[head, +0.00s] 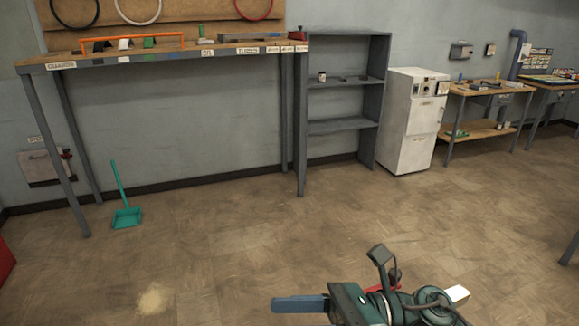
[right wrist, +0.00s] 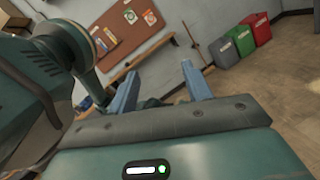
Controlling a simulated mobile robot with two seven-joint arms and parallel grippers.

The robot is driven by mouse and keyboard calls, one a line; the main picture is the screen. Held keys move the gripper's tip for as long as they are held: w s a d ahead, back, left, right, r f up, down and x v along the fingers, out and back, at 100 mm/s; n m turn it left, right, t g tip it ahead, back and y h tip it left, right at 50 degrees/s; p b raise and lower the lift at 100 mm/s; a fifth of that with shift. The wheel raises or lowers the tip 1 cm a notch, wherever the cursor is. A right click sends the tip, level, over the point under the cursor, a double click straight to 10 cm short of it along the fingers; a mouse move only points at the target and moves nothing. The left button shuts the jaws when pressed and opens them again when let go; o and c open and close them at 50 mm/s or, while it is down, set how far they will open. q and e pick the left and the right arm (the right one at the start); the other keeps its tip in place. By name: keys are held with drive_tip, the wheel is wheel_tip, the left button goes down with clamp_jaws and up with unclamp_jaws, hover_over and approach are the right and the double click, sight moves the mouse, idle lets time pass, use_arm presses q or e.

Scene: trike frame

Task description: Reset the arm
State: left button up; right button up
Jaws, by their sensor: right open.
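My right gripper (head: 300,303) is at the bottom of the head view, with its blue fingers pointing left over the floor. The arm behind it is folded and partly cut off by the lower edge. In the right wrist view the same gripper (right wrist: 160,68) is open, with its two blue fingers apart and no object held between them. My left gripper is in neither view.
A long workbench (head: 170,58) stands along the wall at left, beside a grey shelf (head: 346,125) and white cabinet (head: 412,120). A teal dustpan (head: 127,217) and pale patch (head: 152,298) are on the floor. Bins (right wrist: 232,45) show in the wrist view. The middle floor is clear.

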drive_tip(key=w+d+f+m+t+h+p, duration=0.1)
drive_tip(key=w+d+f+m+t+h, duration=0.3)
drive_tip(key=m+t, duration=0.9)
drive_tip(key=w+d+f+m+t+h, duration=0.3)
drive_tip(key=d+f+m+t+h, duration=0.25)
drive_tip(key=m, duration=1.65)
drive_tip(key=s+d+f+m+g+h, duration=0.2)
drive_tip(key=s+f+m, duration=0.3)
drive_tip(key=f, duration=0.3)
drive_tip(key=s+d+f+m+g+h, duration=0.2)
drive_tip(key=s+f+m+g+h, duration=0.2)
drive_tip(key=s+f+m, duration=0.2)
wheel_tip(320, 180, down, 3)
drive_tip(key=shift+r+m, duration=0.1)
drive_tip(key=shift+m, duration=0.7)
drive_tip(key=shift+d+h, duration=0.1)
drive_tip(key=shift+h, duration=0.15)
